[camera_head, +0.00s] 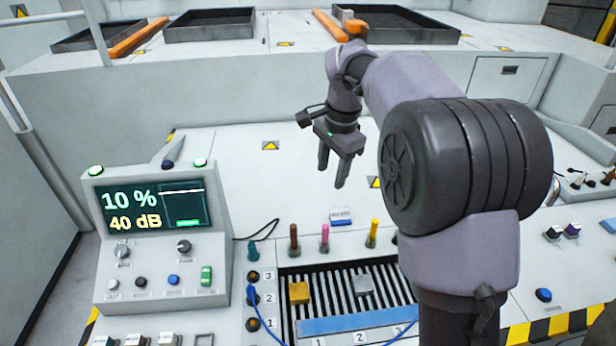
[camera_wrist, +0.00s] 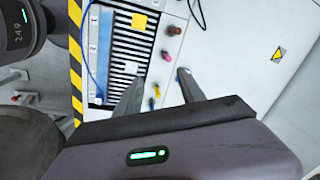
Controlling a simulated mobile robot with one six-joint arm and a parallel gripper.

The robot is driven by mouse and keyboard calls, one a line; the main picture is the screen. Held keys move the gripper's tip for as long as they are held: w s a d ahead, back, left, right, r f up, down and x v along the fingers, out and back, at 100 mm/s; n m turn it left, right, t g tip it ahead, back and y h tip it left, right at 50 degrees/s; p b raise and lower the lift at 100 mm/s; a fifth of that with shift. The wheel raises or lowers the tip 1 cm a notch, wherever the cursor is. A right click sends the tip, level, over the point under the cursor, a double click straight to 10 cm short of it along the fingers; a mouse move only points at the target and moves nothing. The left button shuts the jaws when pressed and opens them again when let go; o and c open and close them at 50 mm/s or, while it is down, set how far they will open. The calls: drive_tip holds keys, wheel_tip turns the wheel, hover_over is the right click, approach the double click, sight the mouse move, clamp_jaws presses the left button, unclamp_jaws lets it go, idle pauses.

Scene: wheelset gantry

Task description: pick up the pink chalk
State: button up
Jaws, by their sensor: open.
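The pink chalk (camera_head: 325,237) stands upright in the row of chalks along the back edge of the slatted panel. In the wrist view the pink chalk (camera_wrist: 168,54) shows end-on, just beyond the fingertips. A brown chalk (camera_head: 294,240) stands to its left and a yellow chalk (camera_head: 373,234) to its right. A dark green piece (camera_head: 394,240) is partly hidden behind my arm. My gripper (camera_head: 332,177) is open and empty, pointing down, above and behind the chalk row. It also shows in the wrist view (camera_wrist: 161,74), touching no chalk.
A small blue-labelled block (camera_head: 341,216) sits just behind the chalks. The slatted panel (camera_head: 330,279) holds a yellow block (camera_head: 299,293) and a grey block (camera_head: 363,285). A console with a screen (camera_head: 152,208) stands at left, with blue cables nearby. The white deck behind the chalks is mostly clear.

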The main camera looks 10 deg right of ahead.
sight(326, 226)
drive_tip(key=w+d+f+m+g, duration=0.1)
drive_tip(key=w+f+m, duration=0.2)
drive_tip(key=w+f, duration=0.65)
drive_tip(key=shift+m+g+h, duration=0.3)
drive_tip(key=shift+m, duration=0.1)
drive_tip(key=f+b, duration=0.1)
drive_tip(key=f, duration=0.4)
drive_tip(key=f+b, duration=0.2)
drive_tip(key=f, duration=0.3)
drive_tip(key=s+f+b, duration=0.1)
drive_tip(key=f, duration=0.4)
drive_tip(key=shift+d+f, duration=0.15)
wheel_tip(326, 226, down, 6)
drive_tip(key=b, duration=0.3)
drive_tip(key=shift+r, duration=0.25)
clamp_jaws()
